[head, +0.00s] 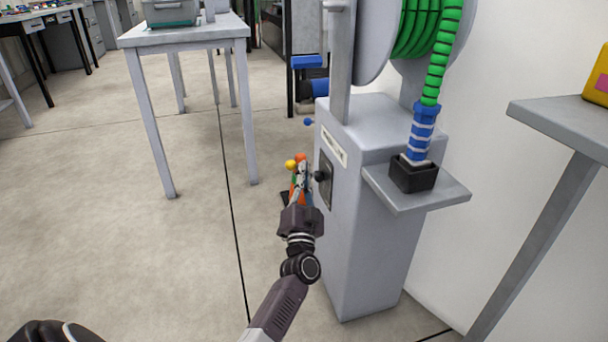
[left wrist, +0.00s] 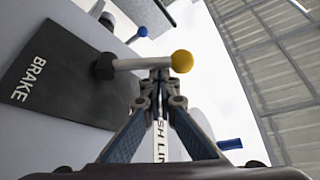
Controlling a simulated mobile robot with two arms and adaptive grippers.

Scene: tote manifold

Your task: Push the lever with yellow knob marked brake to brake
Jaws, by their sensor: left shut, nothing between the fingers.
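The yellow knob (head: 290,164) sits at the end of a lever low on the left side of the grey cabinet. In the left wrist view the yellow knob (left wrist: 182,61) caps a short pale lever bar (left wrist: 140,63), which runs from a dark pivot on a black plate (left wrist: 62,75) lettered BRAKE. My left gripper (head: 302,168) is beside the cabinet at the lever. In the left wrist view its closed fingertips (left wrist: 159,75) are empty and lie close to the bar, just left of the knob. Whether they touch it I cannot tell. My right gripper is not in view.
The grey cabinet (head: 372,220) carries a green hose reel (head: 425,30) and a side shelf (head: 420,192). A blue knob (head: 309,122) shows beyond the lever. A grey table (head: 180,35) stands at the back left. Open floor lies left of the cabinet.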

